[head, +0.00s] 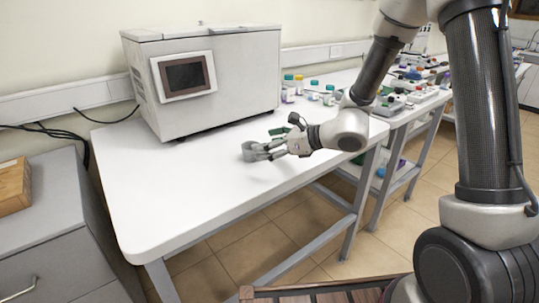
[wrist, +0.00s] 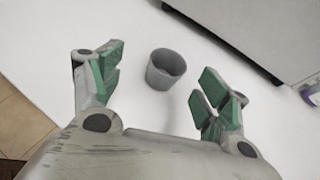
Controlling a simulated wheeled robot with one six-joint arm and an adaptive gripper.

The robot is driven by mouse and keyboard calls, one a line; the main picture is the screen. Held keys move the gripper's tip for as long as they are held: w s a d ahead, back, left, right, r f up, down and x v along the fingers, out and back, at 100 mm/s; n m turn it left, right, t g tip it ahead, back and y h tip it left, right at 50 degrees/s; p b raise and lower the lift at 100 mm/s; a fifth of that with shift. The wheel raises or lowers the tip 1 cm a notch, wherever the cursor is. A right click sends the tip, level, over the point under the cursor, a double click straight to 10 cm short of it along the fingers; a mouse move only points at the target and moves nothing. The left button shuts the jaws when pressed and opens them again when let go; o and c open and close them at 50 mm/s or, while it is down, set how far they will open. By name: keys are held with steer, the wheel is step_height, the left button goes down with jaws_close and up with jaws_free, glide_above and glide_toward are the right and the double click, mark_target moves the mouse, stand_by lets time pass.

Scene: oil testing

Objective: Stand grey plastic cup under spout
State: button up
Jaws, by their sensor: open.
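The grey plastic cup (head: 247,152) stands upright on the white table, in front of the white machine. In the wrist view the cup (wrist: 161,76) is empty-looking and lies between and just beyond my green-padded fingers. My gripper (head: 274,144) is open and low over the table, to the right of the cup, its fingers pointing at it. In the wrist view the gripper (wrist: 160,72) has clear gaps on both sides of the cup. I cannot make out a spout in either view.
The white machine (head: 225,75) with a dark screen stands at the back of the table (head: 150,190). Several bottles with coloured caps (head: 313,92) stand to its right. A grey cabinet with a wooden box (head: 12,187) is at the left. The table's front left is clear.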

mark_target(244, 147)
steer(key=shift+m, duration=0.4)
steer(key=x, duration=0.2)
steer(key=w+x, duration=0.1)
steer(key=x, duration=0.2)
steer(key=d+x, duration=0.1)
steer(key=x, duration=0.2)
steer(key=shift+w+f, duration=0.2)
steer(key=shift+f, duration=0.05)
steer(key=c, duration=1.1)
